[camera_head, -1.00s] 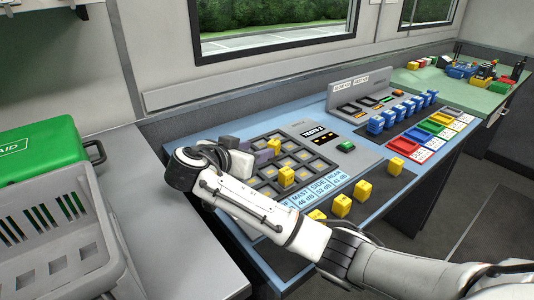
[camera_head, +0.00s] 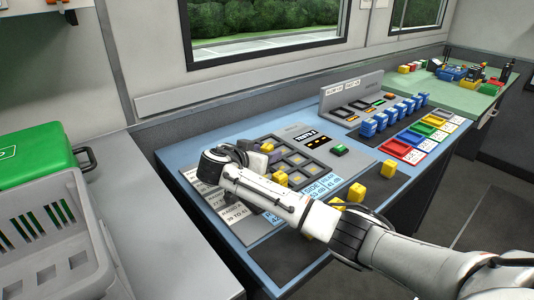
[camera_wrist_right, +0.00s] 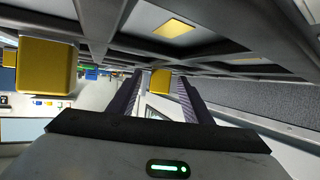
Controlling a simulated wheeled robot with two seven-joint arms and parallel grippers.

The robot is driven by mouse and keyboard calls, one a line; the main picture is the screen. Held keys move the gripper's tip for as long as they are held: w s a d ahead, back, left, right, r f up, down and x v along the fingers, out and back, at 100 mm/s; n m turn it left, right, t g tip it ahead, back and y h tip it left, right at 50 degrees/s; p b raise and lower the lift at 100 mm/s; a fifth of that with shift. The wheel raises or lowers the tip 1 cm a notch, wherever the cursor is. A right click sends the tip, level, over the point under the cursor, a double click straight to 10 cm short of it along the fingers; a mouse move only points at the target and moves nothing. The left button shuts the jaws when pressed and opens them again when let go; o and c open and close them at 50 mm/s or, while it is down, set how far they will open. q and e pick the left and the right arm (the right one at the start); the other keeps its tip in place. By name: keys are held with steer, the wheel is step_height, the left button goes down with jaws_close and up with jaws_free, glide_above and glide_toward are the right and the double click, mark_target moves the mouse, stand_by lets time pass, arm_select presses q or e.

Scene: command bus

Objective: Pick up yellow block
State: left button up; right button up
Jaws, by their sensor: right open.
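My right gripper (camera_head: 262,158) is low over the grid panel (camera_head: 318,163) in the head view, its jaws partly hidden by my wrist. In the right wrist view its two fingers (camera_wrist_right: 160,98) are apart. A small yellow block (camera_wrist_right: 160,82) shows in the gap between the fingers; I cannot tell whether they touch it. A larger-looking yellow block (camera_wrist_right: 46,68) is left of the fingers. In the head view one yellow block (camera_head: 267,147) is beside the jaws and another yellow block (camera_head: 280,178) is just beyond my forearm. My left gripper is out of view.
More yellow blocks (camera_head: 357,192) stand on the dark strip along the console's front, one (camera_head: 388,168) farther right. Blue blocks (camera_head: 395,112) line the right panel, near colored trays (camera_head: 420,128). A grey basket (camera_head: 45,235) and green case (camera_head: 35,150) stand at left.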

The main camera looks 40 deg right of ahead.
steer(key=c, duration=1.1)
